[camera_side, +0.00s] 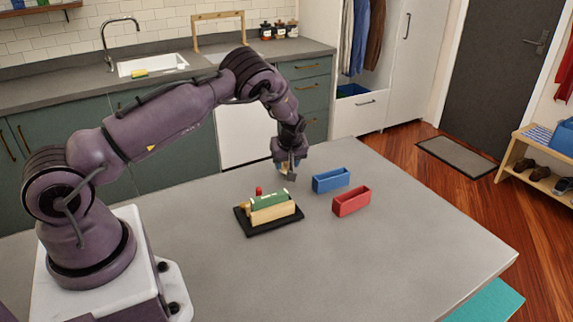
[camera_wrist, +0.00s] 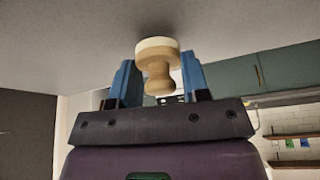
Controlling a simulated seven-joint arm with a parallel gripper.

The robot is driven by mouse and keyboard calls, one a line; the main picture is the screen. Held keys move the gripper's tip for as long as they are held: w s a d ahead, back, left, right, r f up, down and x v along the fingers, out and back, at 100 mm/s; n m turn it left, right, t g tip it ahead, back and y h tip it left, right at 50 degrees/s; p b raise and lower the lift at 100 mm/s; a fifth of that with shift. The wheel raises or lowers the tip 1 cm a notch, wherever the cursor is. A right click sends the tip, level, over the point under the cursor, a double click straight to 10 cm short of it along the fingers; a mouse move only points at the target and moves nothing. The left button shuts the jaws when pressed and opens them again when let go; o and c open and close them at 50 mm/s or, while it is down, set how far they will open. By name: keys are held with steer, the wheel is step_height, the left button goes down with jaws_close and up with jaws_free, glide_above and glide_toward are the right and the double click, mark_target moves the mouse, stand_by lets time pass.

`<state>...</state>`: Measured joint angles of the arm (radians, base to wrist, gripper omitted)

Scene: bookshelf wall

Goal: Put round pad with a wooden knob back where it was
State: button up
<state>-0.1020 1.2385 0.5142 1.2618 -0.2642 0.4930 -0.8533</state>
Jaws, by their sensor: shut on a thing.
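My gripper (camera_side: 287,174) is low over the far part of the grey table (camera_side: 400,245), behind the black tray and left of the blue box. In the wrist view its two blue fingers (camera_wrist: 160,68) are shut on the round pad with a wooden knob (camera_wrist: 160,72). The knob is light brown wood and sits between the fingers. The pale round pad is on its far end, towards the grey tabletop. I cannot tell whether the pad touches the table. In the side view the pad is too small and covered to make out.
A black tray (camera_side: 255,229) bears a pale wooden block (camera_side: 272,213) and a green block (camera_side: 268,201). A small red thing (camera_side: 259,190) shows behind them. An open blue box (camera_side: 331,181) and red box (camera_side: 351,202) stand to the right. The table's right part is clear.

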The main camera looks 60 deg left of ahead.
steer(key=shift+f, duration=0.5)
steer(key=o, duration=0.9)
steer(key=shift+f, duration=0.15)
